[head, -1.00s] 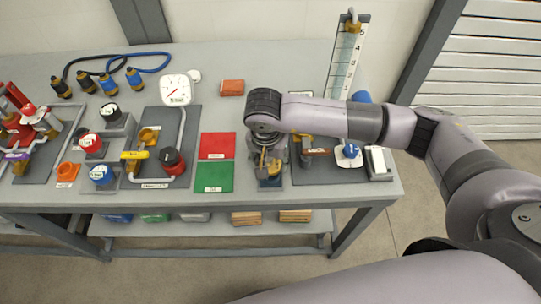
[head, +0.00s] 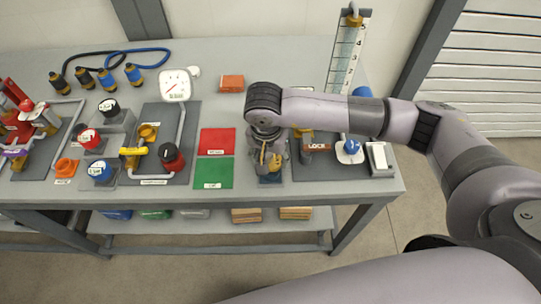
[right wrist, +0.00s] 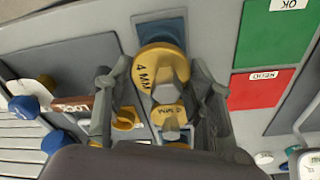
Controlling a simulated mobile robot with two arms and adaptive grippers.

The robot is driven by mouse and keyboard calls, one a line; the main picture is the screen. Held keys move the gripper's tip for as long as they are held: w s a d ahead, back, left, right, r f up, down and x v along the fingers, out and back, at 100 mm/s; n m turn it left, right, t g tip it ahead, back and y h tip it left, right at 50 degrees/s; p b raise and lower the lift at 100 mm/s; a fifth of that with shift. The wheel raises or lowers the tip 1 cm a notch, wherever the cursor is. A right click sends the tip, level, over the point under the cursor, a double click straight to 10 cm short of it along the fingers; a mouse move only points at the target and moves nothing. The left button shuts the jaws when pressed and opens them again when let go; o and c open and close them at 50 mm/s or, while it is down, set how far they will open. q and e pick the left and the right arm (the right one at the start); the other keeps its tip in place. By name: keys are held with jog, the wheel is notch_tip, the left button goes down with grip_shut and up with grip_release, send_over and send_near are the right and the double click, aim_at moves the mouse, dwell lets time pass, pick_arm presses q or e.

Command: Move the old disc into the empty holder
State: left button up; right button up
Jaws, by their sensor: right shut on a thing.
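Two yellow discs marked "4 MM" show in the right wrist view: a larger-looking one (right wrist: 152,66) and a smaller-looking one (right wrist: 166,114) just below it. My right gripper (right wrist: 163,88) has its fingers on either side of the larger-looking disc and is shut on it, at its grey middle part. A blue-grey plate (right wrist: 162,26) lies beyond this disc; I cannot tell whether they touch. In the head view my right gripper (head: 267,158) is at the bench's front, right of the green card. The arm partly hides the discs there. I cannot make out which part is the empty holder. My left gripper is not in view.
A green card (head: 213,174) and a red card (head: 217,142) lie left of the gripper. A brown LOCK handle (head: 317,147) and a blue knob (head: 352,146) are close on the right. An orange block (head: 231,83) and a gauge (head: 175,86) stand behind.

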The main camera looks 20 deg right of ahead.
dwell(0.4)
jog(key=shift+b, duration=0.45)
jog(key=shift+f+b, duration=1.8)
jog(key=shift+b, duration=0.35)
dwell(0.3)
jog(key=o, duration=1.4)
jog(key=shift+c, duration=0.2)
jog(key=shift+r, duration=0.15)
jog(key=r, duration=0.4)
jog(key=s+r, duration=0.1)
jog(key=r, duration=0.2)
jog(key=a+r, duration=0.1)
jog(key=r, duration=0.3)
jog(key=shift+s+a+r, duration=0.1)
jog(key=shift+s+r, duration=0.1)
jog(key=shift+r, duration=0.15)
